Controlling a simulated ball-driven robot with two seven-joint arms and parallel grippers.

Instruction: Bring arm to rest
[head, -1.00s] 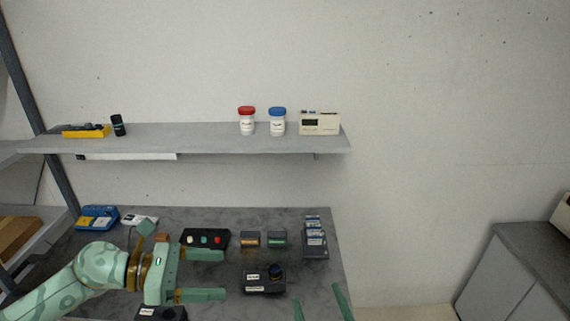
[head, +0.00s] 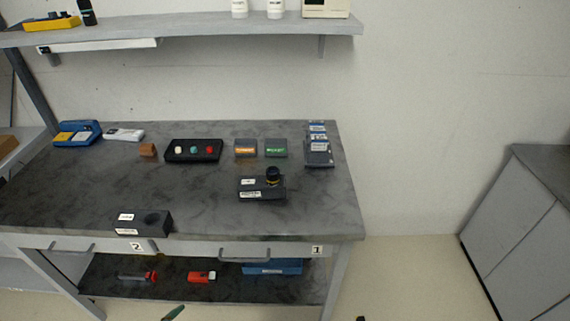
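Only a small green fingertip (head: 173,313) of mine shows, at the bottom edge of the head view. It looks like part of my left gripper, in front of the workbench and low down; its opening cannot be seen. The grey workbench (head: 95,200) is clear of both arms.
A black box with three coloured buttons (head: 193,150), orange and green labelled boxes (head: 246,148), a blue case (head: 77,134) and a labelled stack (head: 319,150) stand along the back. A wall shelf (head: 200,32) hangs above. Red items (head: 202,277) lie on the lower shelf. The floor at right is clear.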

